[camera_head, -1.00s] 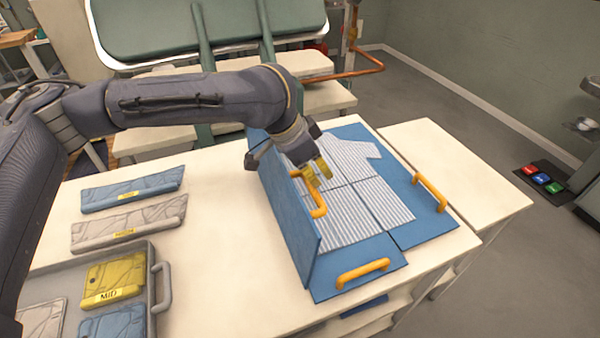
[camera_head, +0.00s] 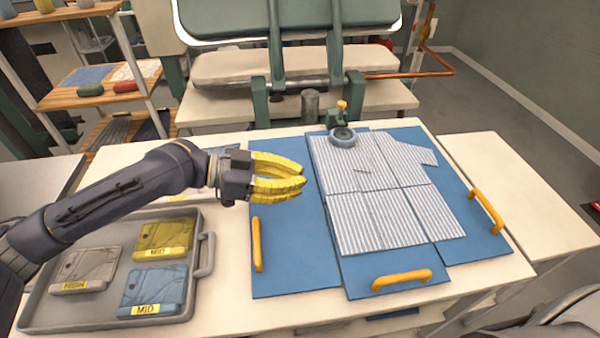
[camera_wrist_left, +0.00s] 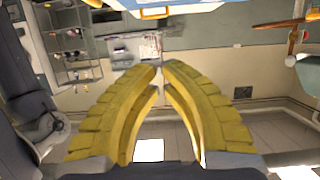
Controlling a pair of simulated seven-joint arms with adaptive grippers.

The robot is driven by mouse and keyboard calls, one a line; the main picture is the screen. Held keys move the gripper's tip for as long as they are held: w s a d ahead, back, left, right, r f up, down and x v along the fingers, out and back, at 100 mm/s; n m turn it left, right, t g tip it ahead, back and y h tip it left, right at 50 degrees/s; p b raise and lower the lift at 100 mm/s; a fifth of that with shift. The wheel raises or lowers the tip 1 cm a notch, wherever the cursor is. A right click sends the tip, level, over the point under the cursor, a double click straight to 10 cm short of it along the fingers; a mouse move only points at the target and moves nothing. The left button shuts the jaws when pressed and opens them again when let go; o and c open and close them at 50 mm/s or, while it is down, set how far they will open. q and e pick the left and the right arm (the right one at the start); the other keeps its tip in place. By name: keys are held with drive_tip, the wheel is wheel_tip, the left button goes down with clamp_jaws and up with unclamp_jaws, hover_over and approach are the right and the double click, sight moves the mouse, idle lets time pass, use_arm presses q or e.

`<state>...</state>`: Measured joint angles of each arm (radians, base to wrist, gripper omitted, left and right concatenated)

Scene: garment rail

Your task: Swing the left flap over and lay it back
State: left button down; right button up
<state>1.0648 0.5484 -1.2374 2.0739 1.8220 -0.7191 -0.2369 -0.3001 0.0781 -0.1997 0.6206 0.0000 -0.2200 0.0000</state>
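The blue left flap (camera_head: 292,225) lies flat and bare on the table, with its orange handle (camera_head: 257,244) at the outer left edge. The striped shirt (camera_head: 375,205) lies on the middle and right panels; its left edge is straight, and a sleeve reaches out at right. My left gripper (camera_head: 304,178) is empty above the left flap, beyond the handle and apart from it. Its yellow fingers also show in the left wrist view (camera_wrist_left: 159,66), with their tips close together and a narrow gap between them. My right gripper is not in view.
The right panel (camera_head: 475,238) and middle panel (camera_head: 360,283) have orange handles. A round grey piece (camera_head: 343,137) sits at the shirt's top. A grey tray (camera_head: 40,313) with labelled packs stands at left. A padded press (camera_head: 295,65) stands behind the table.

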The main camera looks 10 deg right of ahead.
use_arm(q)
drive_tip(key=shift+w+a+f, duration=0.15)
drive_tip(key=shift+a+f, duration=1.3)
drive_tip(key=shift+a, duration=0.2)
drive_tip(key=shift+w+a+f, duration=0.15)
drive_tip(key=shift+a+f, duration=1.25)
drive_tip(key=shift+a, duration=0.3)
drive_tip(key=shift+w+a+f, duration=0.15)
drive_tip(key=shift+a+f, duration=1.3)
drive_tip(key=shift+a, duration=0.2)
